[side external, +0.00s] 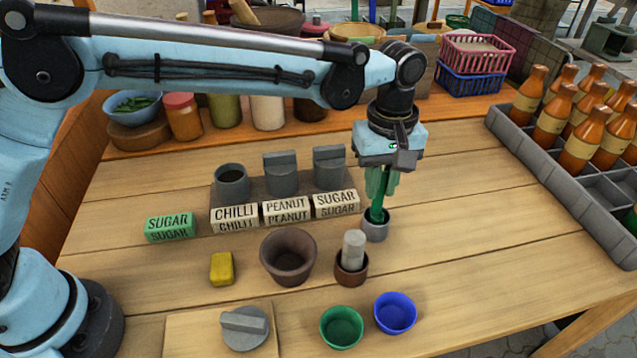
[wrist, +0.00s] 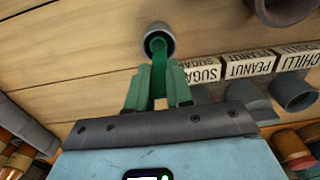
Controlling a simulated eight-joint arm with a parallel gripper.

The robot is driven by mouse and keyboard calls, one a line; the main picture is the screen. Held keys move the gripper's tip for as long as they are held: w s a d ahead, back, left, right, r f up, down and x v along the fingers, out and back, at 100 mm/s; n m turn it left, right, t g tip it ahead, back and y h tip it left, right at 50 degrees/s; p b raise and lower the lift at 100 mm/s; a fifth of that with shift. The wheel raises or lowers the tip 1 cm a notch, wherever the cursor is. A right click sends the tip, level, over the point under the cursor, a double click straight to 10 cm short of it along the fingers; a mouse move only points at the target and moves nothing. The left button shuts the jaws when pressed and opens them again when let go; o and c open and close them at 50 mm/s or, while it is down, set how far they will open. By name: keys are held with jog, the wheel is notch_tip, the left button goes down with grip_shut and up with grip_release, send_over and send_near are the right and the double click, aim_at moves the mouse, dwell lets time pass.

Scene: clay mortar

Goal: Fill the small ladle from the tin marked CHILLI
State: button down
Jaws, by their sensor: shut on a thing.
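My gripper (side external: 379,183) is shut on the green ladle (side external: 377,212), which stands upright with its lower end inside a small grey cup (side external: 376,232). In the wrist view the green fingers (wrist: 157,92) hold the ladle (wrist: 158,52), and its lower end sits within the cup's rim (wrist: 160,28). Whether the ladle holds anything cannot be told. The CHILLI tin (side external: 232,186) stands open and dark inside, behind its CHILLI label (side external: 235,217), left of my gripper. The PEANUT tin (side external: 281,174) and SUGAR tin (side external: 329,168) are lidded. A grey lid (side external: 245,328) lies on a board in front.
A clay mortar (side external: 288,257), a brown pot with a pestle (side external: 352,250), a yellow block (side external: 222,268) and a green SUGAR block (side external: 170,228) stand nearby. Green (side external: 342,327) and blue (side external: 395,313) bowls are in front. A bottle crate (side external: 535,160) is right; the table between is clear.

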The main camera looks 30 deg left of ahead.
jog(key=shift+r, duration=2.05)
jog(key=s+a+r, duration=0.2)
jog(key=s+a, duration=0.1)
jog(key=a, duration=0.6)
jog(key=s+a+r, duration=0.1)
jog(key=s+a, duration=0.1)
jog(key=a, duration=0.7)
jog(key=s+a+r, duration=0.2)
jog(key=s+a, duration=0.1)
jog(key=a, duration=0.6)
jog(key=shift+w+f, duration=0.1)
jog(key=shift+f, duration=3.95)
jog(key=shift+f, duration=0.2)
jog(key=shift+f, duration=0.25)
